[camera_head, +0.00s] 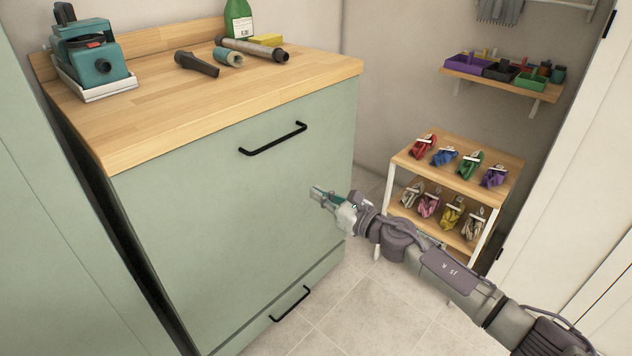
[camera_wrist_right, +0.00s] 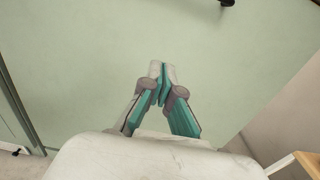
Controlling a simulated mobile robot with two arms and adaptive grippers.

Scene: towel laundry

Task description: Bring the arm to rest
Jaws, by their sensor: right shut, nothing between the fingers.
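My right gripper (camera_head: 318,193) is shut and empty. In the head view it is in front of the green cabinet front (camera_head: 240,200), below and right of the upper black handle (camera_head: 273,139). In the right wrist view its fingertips (camera_wrist_right: 161,72) meet, with the pale green panel (camera_wrist_right: 90,60) behind them. I cannot tell the exact gap to the panel. My right arm reaches in from the lower right. My left gripper is not in view.
The wooden counter (camera_head: 200,110) holds a teal machine (camera_head: 95,58), a green bottle (camera_head: 238,20) and tube-shaped parts. A rack (camera_head: 405,160) with several coloured bundles stands at the right. A wall shelf (camera_head: 480,81) holds small trays. The tiled floor (camera_head: 360,310) is clear in front.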

